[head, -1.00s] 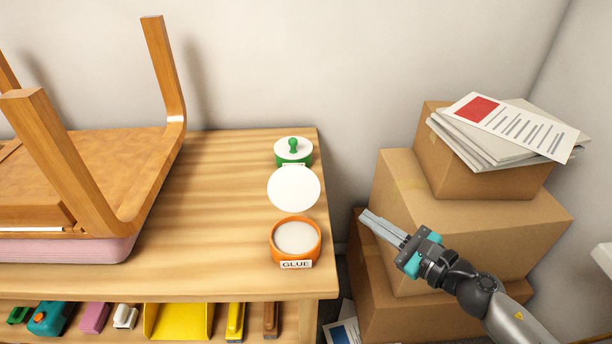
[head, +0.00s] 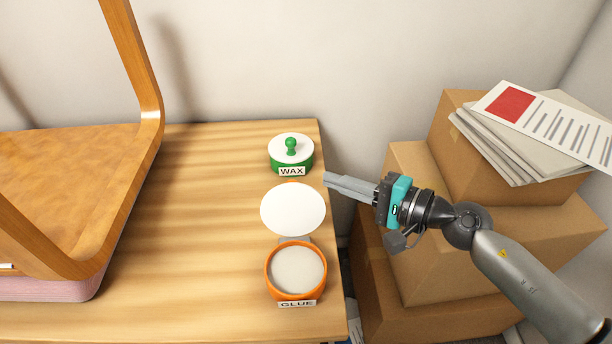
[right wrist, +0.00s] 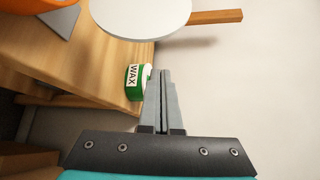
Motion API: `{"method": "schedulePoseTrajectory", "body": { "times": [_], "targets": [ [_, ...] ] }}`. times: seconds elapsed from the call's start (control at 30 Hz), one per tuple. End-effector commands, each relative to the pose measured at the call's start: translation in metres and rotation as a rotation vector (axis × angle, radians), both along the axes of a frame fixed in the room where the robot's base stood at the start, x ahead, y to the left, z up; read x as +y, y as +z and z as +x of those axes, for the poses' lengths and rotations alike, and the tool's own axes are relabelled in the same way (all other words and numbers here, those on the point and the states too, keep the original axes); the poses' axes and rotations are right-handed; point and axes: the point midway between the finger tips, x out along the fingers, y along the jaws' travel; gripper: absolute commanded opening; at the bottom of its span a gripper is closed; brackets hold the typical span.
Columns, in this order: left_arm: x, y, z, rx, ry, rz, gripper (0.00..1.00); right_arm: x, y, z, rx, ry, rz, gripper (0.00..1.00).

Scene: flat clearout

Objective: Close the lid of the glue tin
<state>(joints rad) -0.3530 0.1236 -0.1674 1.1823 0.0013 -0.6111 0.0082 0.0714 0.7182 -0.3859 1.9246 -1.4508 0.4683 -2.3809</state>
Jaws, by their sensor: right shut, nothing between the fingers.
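The glue tin (head: 296,296) is an orange round tin with a GLUE label, near the right edge of the wooden table. Its pale inside shows, so it is open. Its white round lid (head: 292,208) stands raised at the tin's back side; it also shows large in the right wrist view (right wrist: 140,16). A corner of the orange tin (right wrist: 28,5) shows at that view's top left. My right gripper (head: 327,181) is shut and empty, its fingertips just right of the lid, apart from it. It shows also in the right wrist view (right wrist: 162,75). My left gripper is not in view.
A green wax tin (head: 291,161) with a white lid and green knob stands behind the glue lid. An upturned wooden chair (head: 75,170) fills the table's left. Cardboard boxes (head: 420,160) with papers (head: 540,120) are stacked at right. The table's middle is clear.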

Motion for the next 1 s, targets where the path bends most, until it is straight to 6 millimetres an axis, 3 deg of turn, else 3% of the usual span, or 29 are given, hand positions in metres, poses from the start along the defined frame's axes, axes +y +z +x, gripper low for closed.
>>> {"method": "schedulePoseTrajectory", "body": {
  "times": [0.37,0.7,1.0],
  "targets": [
    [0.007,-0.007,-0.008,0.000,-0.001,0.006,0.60,0.058,-0.010,0.045,0.000,0.000,0.005,0.00],
    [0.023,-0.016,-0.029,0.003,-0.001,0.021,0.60,0.055,-0.003,0.013,0.003,-0.001,0.001,0.00],
    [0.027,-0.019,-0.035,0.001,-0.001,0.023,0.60,0.055,-0.001,0.004,0.001,-0.001,0.002,0.00]
  ]
}}
